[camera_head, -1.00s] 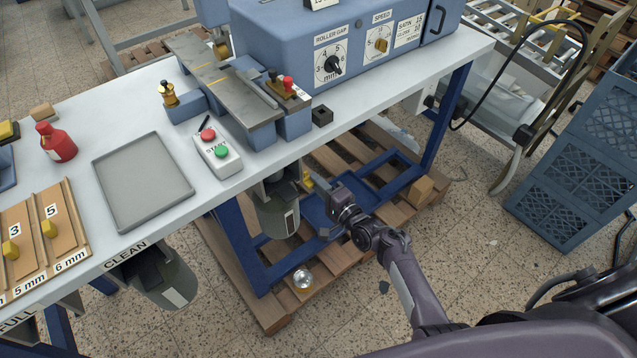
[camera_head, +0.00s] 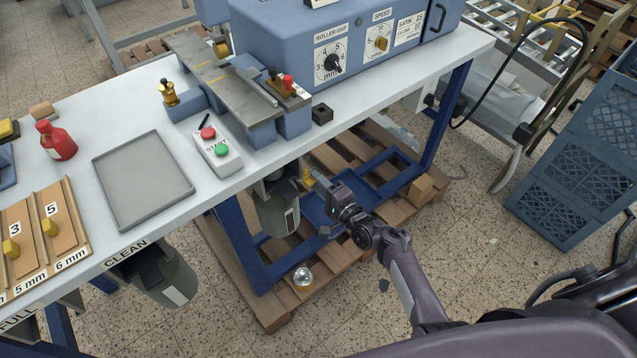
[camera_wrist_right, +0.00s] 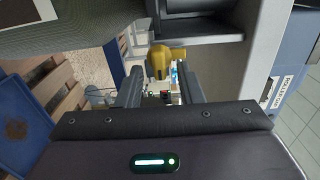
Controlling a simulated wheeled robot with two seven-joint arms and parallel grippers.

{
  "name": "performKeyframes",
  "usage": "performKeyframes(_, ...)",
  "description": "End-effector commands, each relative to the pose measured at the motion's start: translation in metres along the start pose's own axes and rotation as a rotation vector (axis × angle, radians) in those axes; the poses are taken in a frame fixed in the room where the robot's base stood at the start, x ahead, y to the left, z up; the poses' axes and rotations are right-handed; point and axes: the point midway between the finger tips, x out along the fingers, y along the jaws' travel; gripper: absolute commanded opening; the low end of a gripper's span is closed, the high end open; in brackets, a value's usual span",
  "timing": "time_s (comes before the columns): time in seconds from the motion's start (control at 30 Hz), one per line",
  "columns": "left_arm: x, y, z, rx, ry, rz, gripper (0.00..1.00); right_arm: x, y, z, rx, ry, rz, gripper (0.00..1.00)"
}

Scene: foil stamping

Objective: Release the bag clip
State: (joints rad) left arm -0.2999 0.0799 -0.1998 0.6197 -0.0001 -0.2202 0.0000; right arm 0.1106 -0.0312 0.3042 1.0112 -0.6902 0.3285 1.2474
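The yellow bag clip (camera_head: 308,179) sits under the front edge of the table, beside a grey-green hanging bag (camera_head: 279,210) in the head view. In the right wrist view the yellow clip (camera_wrist_right: 166,61) shows just past and between my fingertips, with small metal parts behind it. My right gripper (camera_wrist_right: 162,88) is open, one finger on each side of the clip's line; I cannot tell whether either finger touches it. In the head view my right gripper (camera_head: 325,200) is below the table edge, to the right of the bag. My left gripper is not in view.
The white table (camera_head: 270,168) stands over the gripper, with a blue leg (camera_head: 244,245) to its left. A wooden pallet (camera_head: 270,310) lies below. A second bag (camera_head: 165,277) hangs further left. Blue crates (camera_head: 570,190) stand at the right; open floor lies in front.

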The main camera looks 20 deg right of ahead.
Motion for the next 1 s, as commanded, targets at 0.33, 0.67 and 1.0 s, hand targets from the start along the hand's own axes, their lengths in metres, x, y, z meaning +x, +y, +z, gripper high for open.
performKeyframes(0.33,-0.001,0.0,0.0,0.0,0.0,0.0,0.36,-0.054,0.002,0.0,0.0,0.002,0.004,0.34)
performKeyframes(0.67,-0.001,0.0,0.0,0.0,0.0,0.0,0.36,-0.077,0.001,0.0,0.001,0.0,0.002,0.34)
performKeyframes(1.0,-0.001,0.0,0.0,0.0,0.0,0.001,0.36,-0.077,0.001,0.0,0.001,0.0,0.002,0.34)
